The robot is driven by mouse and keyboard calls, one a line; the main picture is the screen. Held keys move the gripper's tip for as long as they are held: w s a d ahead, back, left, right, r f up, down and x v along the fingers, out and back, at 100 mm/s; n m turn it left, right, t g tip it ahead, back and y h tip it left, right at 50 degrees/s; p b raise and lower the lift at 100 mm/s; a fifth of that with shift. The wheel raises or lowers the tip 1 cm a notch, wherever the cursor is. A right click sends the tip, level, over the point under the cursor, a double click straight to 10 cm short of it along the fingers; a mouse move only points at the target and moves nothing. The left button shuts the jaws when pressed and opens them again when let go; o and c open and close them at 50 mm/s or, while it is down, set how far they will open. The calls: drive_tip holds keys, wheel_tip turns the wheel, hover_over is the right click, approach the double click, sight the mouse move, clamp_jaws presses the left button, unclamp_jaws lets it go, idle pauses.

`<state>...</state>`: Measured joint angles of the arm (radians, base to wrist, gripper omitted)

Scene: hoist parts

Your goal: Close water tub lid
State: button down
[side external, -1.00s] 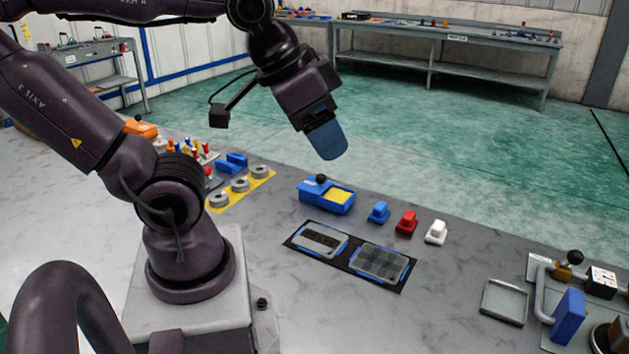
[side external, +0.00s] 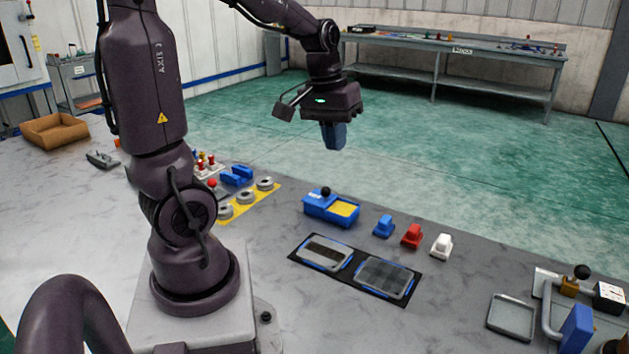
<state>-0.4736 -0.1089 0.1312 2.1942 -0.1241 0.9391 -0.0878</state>
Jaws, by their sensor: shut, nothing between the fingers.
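A blue tub (side external: 318,212) stands on the grey table, in the middle of the side external view. I take it for the water tub. A black ball knob (side external: 326,191) stands up at its back, on a blue part that covers the left portion; this looks like the lid. The right portion is open and shows a yellow surface (side external: 344,209). My gripper (side external: 334,148) is shut and empty. Its blue fingers point down, high above the table and clear of the tub.
In front of the tub lies a black mat with two framed plates (side external: 387,278). Blue, red (side external: 412,236) and white blocks stand to its right. Grey rings on a yellow strip (side external: 246,201) are to its left. A metal tray (side external: 511,317) sits at the right.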

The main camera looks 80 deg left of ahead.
drive_tip(key=s+a+f+n+h, duration=0.1)
drive_tip(key=s+a+f+n, duration=0.1)
drive_tip(key=a+f+n, duration=0.55)
drive_tip(key=s+a+f+n, duration=0.2)
drive_tip(key=a+n, duration=0.2)
drive_tip(key=a, duration=0.7)
drive_tip(key=s+a+f+n+h, duration=0.1)
drive_tip(key=s+a+f+n, duration=0.1)
drive_tip(key=a+f+n, duration=0.5)
drive_tip(key=n, duration=0.2)
hover_over(315, 197)
drive_tip(key=s, duration=0.1)
drive_tip(key=shift+t, duration=0.4)
drive_tip(key=f, duration=0.5)
drive_tip(key=shift+a+f, duration=0.25)
drive_tip(key=shift+f, duration=0.1)
drive_tip(key=shift+w+d+f+y, duration=0.1)
drive_tip(key=shift+w+d+y, duration=0.2)
drive_tip(key=shift+w, duration=0.15)
